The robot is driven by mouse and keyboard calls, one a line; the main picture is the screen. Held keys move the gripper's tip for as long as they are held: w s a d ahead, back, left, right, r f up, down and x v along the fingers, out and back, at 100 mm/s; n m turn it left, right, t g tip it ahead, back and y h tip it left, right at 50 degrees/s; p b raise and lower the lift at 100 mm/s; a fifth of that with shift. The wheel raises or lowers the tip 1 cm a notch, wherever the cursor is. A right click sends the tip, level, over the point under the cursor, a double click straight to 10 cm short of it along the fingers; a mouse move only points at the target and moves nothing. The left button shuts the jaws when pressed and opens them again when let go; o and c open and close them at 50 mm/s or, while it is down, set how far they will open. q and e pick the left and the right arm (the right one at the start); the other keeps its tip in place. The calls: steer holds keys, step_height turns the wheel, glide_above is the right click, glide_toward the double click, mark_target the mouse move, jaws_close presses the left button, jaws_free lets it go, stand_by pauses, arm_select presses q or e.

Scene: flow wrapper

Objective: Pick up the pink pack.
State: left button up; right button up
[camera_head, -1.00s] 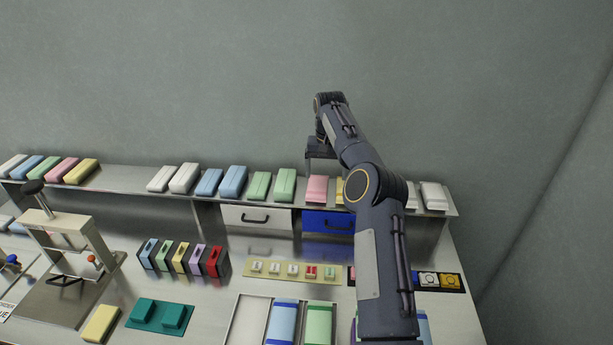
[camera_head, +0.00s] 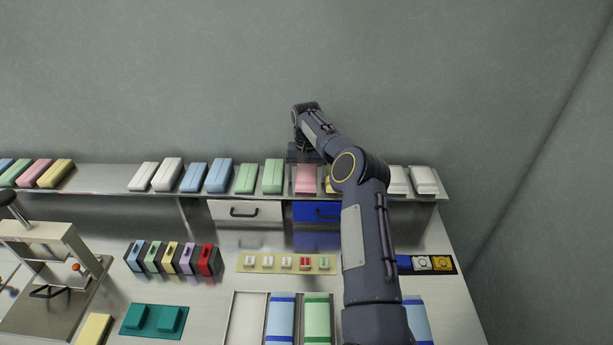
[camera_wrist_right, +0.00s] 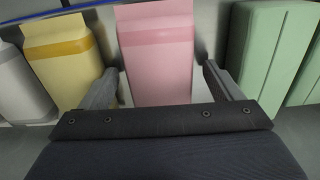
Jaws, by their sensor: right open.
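A pink pack (camera_head: 306,180) lies on the raised shelf in the head view, with my right arm's end just behind and above it. In the right wrist view the pink pack (camera_wrist_right: 157,62) stands between the two fingers of my right gripper (camera_wrist_right: 153,88). The gripper is open, with one finger on each side of the pack and small gaps visible. Another pink pack (camera_head: 36,173) lies at the far left of the shelf. My left gripper is not in view.
A yellow pack (camera_wrist_right: 62,60) is close beside one finger, and a green pack (camera_wrist_right: 273,52) is close beside the other. The steel shelf (camera_head: 100,180) carries several other packs. A white drawer (camera_head: 245,211) and a blue drawer (camera_head: 316,211) sit below it.

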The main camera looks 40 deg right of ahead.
steer(key=shift+c, duration=0.3)
steer(key=c, duration=1)
steer(key=shift+r, duration=0.15)
